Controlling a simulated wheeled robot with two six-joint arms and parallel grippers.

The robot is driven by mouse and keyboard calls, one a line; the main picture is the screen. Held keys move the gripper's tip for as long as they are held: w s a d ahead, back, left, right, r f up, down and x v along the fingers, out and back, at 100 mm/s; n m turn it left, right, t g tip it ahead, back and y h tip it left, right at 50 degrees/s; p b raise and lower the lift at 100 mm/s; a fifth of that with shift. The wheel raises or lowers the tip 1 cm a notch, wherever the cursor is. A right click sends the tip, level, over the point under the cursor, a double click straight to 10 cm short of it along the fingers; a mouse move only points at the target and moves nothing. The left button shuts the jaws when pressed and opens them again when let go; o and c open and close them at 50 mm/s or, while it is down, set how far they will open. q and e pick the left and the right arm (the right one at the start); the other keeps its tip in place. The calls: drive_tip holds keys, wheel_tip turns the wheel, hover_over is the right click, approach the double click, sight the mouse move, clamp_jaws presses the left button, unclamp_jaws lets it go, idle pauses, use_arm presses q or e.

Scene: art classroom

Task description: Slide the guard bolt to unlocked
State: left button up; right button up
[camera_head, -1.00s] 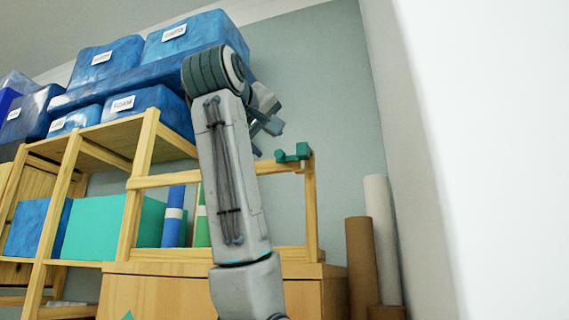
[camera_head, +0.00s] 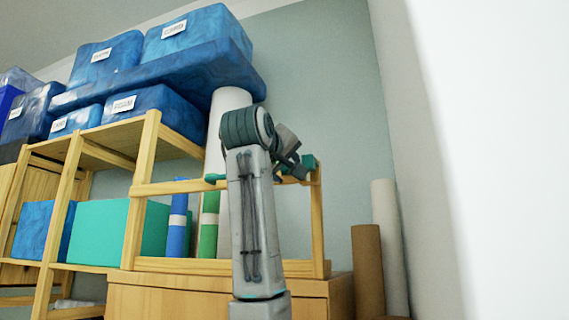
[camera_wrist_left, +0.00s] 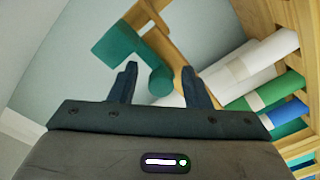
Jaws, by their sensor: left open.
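The teal guard bolt (camera_head: 310,161) sits at the right end of the wooden guard rail, by the right post, partly hidden by my gripper in the head view. My left gripper (camera_head: 297,166) is right at it. In the left wrist view the guard bolt (camera_wrist_left: 119,46) has a block at upper left and a curved, knob-ended part that shows between the two open fingertips (camera_wrist_left: 160,72). Whether the fingers touch it I cannot tell. My right gripper is out of view.
The wooden rail (camera_head: 165,188) fronts a shelf with blue, green and white rolls (camera_head: 209,225). A small teal piece (camera_head: 214,178) shows at the rail left of my arm. Blue bins (camera_head: 195,35) stand above. Brown and white rolls (camera_head: 367,265) stand at right.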

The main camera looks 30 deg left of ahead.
use_arm(q)
drive_tip(key=shift+c, duration=1.1)
clamp_jaws()
drive_tip(key=shift+s+a+f+b, duration=0.15)
drive_tip(key=shift+a+b, duration=0.15)
drive_tip(key=shift+a, duration=0.35)
drive_tip(key=shift+s+a+r+b, duration=0.15)
drive_tip(key=shift+a+b, duration=0.15)
drive_tip(key=shift+a, duration=0.6)
drive_tip(key=shift+o, duration=0.7)
unclamp_jaws()
drive_tip(key=shift+o, duration=0.4)
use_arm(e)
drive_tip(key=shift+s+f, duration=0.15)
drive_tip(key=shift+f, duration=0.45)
use_arm(q)
drive_tip(key=shift+a, duration=0.1)
drive_tip(key=shift+s, duration=0.1)
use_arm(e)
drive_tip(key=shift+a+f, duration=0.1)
